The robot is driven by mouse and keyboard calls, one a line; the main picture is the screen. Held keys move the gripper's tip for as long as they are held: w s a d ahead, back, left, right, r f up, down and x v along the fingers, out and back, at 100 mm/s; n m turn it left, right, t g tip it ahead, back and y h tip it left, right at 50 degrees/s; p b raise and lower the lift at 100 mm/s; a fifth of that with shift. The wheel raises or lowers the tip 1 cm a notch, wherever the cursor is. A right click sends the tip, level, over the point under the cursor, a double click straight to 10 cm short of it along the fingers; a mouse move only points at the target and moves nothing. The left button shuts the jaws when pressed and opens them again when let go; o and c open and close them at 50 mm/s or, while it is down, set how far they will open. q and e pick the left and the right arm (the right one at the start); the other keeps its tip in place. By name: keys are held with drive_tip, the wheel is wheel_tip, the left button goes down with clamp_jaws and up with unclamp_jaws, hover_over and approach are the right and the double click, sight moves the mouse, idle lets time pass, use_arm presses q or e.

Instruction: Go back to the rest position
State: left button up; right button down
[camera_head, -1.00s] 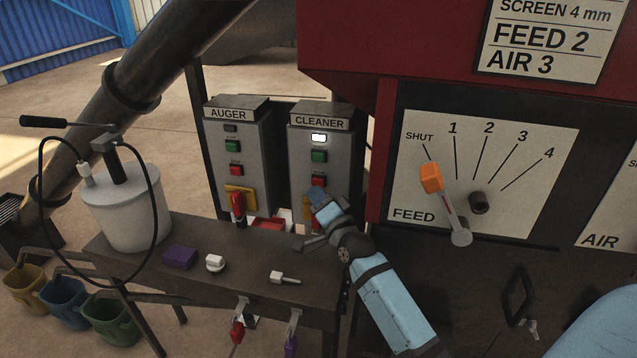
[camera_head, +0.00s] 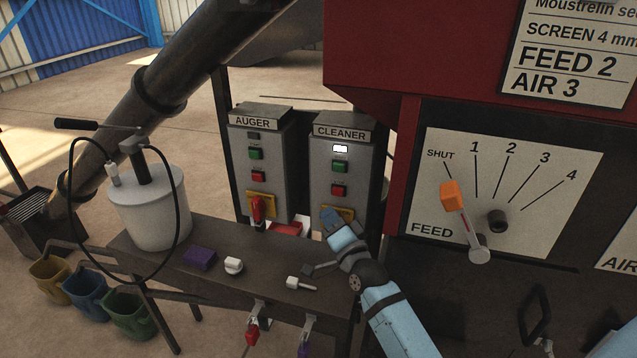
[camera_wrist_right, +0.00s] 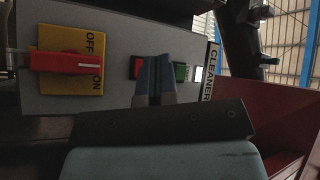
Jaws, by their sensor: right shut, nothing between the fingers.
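My right gripper (camera_head: 330,217) is shut and empty, in front of the lower part of the grey CLEANER box (camera_head: 340,165). In the right wrist view its closed fingers (camera_wrist_right: 155,78) point at the box face between the red button (camera_wrist_right: 136,67) and the green button (camera_wrist_right: 180,72); contact cannot be told. The CLEANER lamp (camera_head: 340,149) is lit white. A red rotary handle (camera_wrist_right: 70,62) sits on a yellow OFF/ON plate (camera_wrist_right: 58,40). My left gripper is not in view.
The AUGER box (camera_head: 262,165) stands to the left. Below is a dark bench (camera_head: 215,280) with a purple block (camera_head: 199,258) and small white parts. A white pot (camera_head: 150,215) stands at its left end. The orange FEED lever (camera_head: 450,194) is to the right, near SHUT.

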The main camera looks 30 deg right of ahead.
drive_tip(key=s+a+f+n+g+y+p, duration=0.1)
drive_tip(key=s+a+f+n+g+p, duration=0.1)
drive_tip(key=s+a+f+n, duration=0.3)
drive_tip(key=s+a+f+n+g+y+p, duration=0.2)
drive_tip(key=s+a+f+n+g, duration=0.2)
drive_tip(key=s+f, duration=0.3)
drive_tip(key=s+a+f+n+g+y+p, duration=0.2)
drive_tip(key=s+a+f+n, duration=0.4)
drive_tip(key=s, duration=0.7)
drive_tip(key=shift+s+a+f+n+g, duration=0.35)
drive_tip(key=shift+a+f+g, duration=0.25)
drive_tip(key=shift+g, duration=0.2)
